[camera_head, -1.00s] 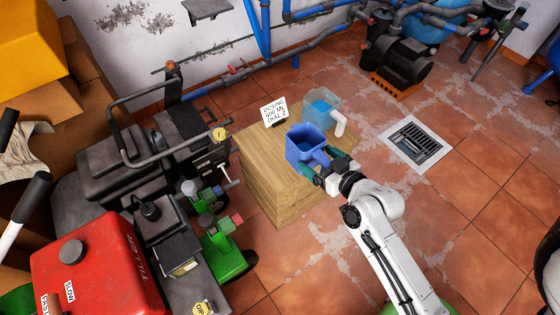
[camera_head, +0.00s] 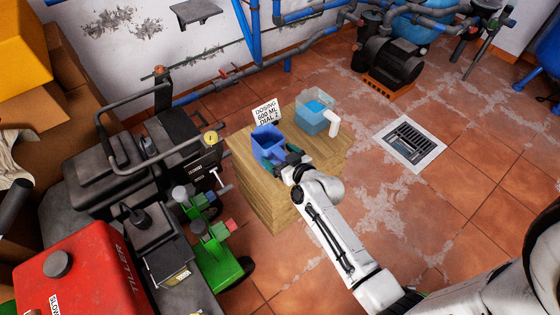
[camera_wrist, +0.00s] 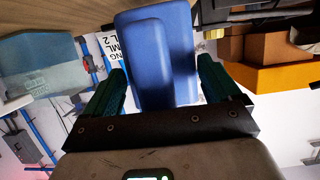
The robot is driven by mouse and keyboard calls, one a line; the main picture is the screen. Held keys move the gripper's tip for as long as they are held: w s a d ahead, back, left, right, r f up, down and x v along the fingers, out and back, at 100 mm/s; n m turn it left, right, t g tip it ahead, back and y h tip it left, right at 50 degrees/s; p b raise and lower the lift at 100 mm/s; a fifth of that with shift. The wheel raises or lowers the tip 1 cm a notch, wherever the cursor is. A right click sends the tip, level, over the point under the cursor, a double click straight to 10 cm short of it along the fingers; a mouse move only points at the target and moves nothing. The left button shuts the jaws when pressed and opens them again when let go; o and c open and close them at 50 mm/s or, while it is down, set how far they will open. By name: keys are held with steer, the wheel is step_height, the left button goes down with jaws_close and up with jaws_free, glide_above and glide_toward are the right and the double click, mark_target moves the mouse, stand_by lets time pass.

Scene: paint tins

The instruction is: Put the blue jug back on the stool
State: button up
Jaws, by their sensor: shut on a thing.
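The blue jug (camera_head: 268,146) is upright at the left part of the wooden stool (camera_head: 268,190) in the head view. My gripper (camera_head: 281,162) is shut on the jug's handle side, at its lower right. I cannot tell whether the jug's base touches the stool top. In the wrist view the jug (camera_wrist: 160,60) fills the middle, between the green fingers of my gripper (camera_wrist: 160,95). My gripper hides part of the jug's near side.
A clear container with blue liquid and a white spout (camera_head: 314,118) stands on the stool's back right. A dosing sign (camera_head: 265,113) stands behind the jug. Green and black machinery (camera_head: 215,250) is close on the left. Floor right of the stool is open, with a drain (camera_head: 410,141).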

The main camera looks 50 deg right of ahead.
steer(key=shift+f, duration=0.9)
steer(key=shift+f+b, duration=0.2)
steer(key=shift+b, duration=0.2)
steer(key=o, duration=1)
